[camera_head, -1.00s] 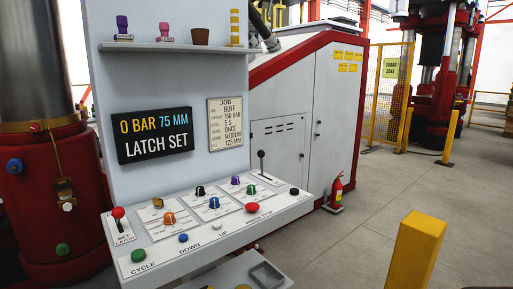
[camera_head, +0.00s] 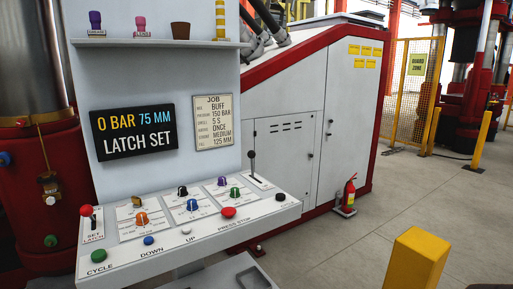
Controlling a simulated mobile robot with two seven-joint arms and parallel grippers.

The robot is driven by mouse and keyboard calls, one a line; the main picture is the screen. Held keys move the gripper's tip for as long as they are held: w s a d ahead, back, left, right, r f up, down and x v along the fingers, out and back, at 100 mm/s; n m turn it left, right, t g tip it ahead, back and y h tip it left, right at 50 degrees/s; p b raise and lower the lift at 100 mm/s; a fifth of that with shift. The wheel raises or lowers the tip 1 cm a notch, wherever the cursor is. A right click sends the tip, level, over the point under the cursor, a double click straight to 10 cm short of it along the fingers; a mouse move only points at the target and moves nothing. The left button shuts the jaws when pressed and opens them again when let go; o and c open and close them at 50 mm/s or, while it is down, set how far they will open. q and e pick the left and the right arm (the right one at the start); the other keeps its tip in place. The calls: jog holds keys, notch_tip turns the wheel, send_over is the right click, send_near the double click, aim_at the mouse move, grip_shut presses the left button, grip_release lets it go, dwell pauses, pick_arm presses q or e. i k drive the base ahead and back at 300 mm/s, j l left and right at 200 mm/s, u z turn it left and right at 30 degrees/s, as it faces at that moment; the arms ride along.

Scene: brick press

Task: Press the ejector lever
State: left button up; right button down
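A black-knobbed lever (camera_head: 251,161) stands upright in a slotted plate at the right back of the control panel (camera_head: 190,245). Its label is too small to read, so I cannot confirm that it is the ejector lever. A red-knobbed lever (camera_head: 87,211) stands at the panel's left end, on a plate marked SET LATCH. The display (camera_head: 148,133) reads 0 BAR 75 MM, LATCH SET. Neither of my grippers is in view, and nothing touches either lever.
Several coloured knobs and a red button (camera_head: 228,212) lie between the levers. A job card (camera_head: 213,121) hangs beside the display. A yellow post (camera_head: 416,258) stands at front right. A fire extinguisher (camera_head: 349,192) stands by the red-framed cabinet. The floor (camera_head: 345,245) between is open.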

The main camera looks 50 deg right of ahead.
aim_at(251, 154)
jog(key=k+l, duration=0.15)
jog(key=l, duration=0.25)
jog(key=k+l, duration=0.1)
jog(key=l, duration=0.25)
jog(key=k+l, duration=0.15)
jog(key=l, duration=0.25)
jog(key=k+l, duration=0.1)
jog(key=l, duration=0.25)
